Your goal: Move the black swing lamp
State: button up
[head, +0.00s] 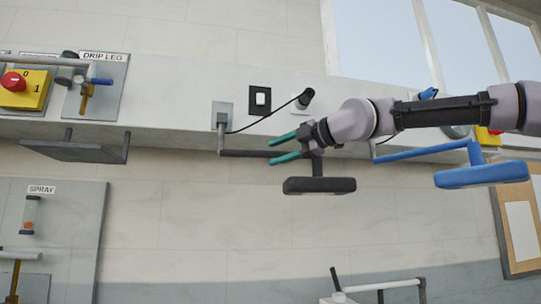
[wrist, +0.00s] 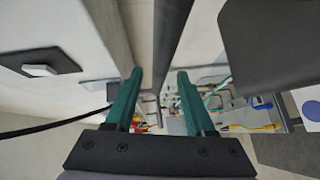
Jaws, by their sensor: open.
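The black swing lamp hangs from a grey wall bracket (head: 222,115). Its dark horizontal arm (head: 245,153) runs right to a short post above its flat black head (head: 318,186). My gripper (head: 270,151) has teal fingers, is open, and points left at the lamp arm, above and left of the lamp head. In the wrist view the lamp arm (wrist: 172,45) runs between the two open fingers of my gripper (wrist: 160,73), and the lamp head (wrist: 268,45) is at upper right. Whether a finger touches the arm I cannot tell. My gripper hides part of the lamp arm in the head view.
A blue swing lamp (head: 482,174) is to the right, below my arm. A dark grey flat head (head: 75,151) hangs at left. A black wall switch (head: 260,99) and a black plug with a cable (head: 304,98) are just above the gripper. The wall below is largely clear.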

jog(key=v, duration=0.7)
jog(key=shift+s+d, duration=0.15)
jog(key=shift+d, duration=0.15)
